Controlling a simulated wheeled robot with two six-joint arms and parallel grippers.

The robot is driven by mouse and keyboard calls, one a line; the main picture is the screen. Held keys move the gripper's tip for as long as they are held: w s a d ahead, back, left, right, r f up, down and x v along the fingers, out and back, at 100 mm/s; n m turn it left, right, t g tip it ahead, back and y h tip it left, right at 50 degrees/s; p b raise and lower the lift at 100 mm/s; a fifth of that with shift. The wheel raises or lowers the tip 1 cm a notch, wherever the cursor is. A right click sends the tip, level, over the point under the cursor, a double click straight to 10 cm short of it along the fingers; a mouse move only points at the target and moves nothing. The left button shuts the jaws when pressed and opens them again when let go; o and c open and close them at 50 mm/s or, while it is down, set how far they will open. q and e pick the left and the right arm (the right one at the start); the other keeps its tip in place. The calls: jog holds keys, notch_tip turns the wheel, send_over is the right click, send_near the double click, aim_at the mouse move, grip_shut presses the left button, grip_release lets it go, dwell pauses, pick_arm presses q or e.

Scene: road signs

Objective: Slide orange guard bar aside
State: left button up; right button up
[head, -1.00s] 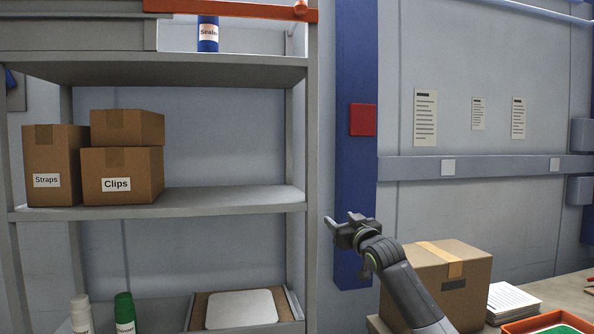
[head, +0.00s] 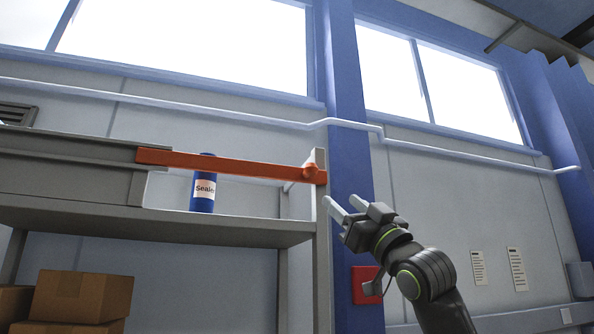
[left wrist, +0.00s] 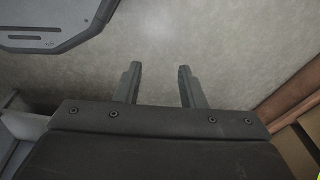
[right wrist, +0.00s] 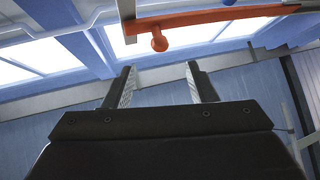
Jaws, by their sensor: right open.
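The orange guard bar (head: 235,163) runs across the front of the top shelf in the head view, with a round knob (head: 309,173) near its right end. It passes in front of a blue bottle labelled Sealer (head: 203,190). The bar (right wrist: 215,15) and its knob (right wrist: 159,42) also show in the right wrist view, beyond the fingers. My right gripper (head: 341,207) is open and empty, just right of the shelf post and a little below the bar's right end, not touching it. My left gripper (left wrist: 158,84) shows only in the left wrist view, open and empty.
The grey shelf (head: 150,222) stands at left, with cardboard boxes (head: 82,297) on a lower level. A blue column (head: 346,110) with a red panel (head: 366,285) stands behind my right arm. The wall to the right has paper notices (head: 516,268).

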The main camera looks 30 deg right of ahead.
aim_at(306, 166)
pick_arm(q)
jog(key=s+r+p, duration=0.3)
jog(key=s, duration=0.3)
pick_arm(e)
jog(key=x, duration=0.2)
jog(key=p+x, duration=0.1)
jog(key=x, duration=0.3)
jog(key=shift+s+r+p, duration=0.15)
jog(key=shift+r+p, duration=0.15)
jog(key=shift+r, duration=0.3)
jog(key=p+x, duration=0.2)
jog(key=x, duration=0.1)
jog(key=shift+w+r+p, duration=0.25)
jog(key=shift+r+p, duration=0.1)
jog(key=shift+p, duration=0.05)
pick_arm(q)
notch_tip(306, 166, up, 9)
jog(key=w+p, duration=0.2)
jog(key=p, duration=0.2)
jog(key=shift+w, duration=0.15)
pick_arm(e)
jog(key=x, duration=0.5)
jog(key=shift+w+r, duration=0.15)
jog(key=shift+w, duration=0.2)
jog(key=shift+c, duration=0.2)
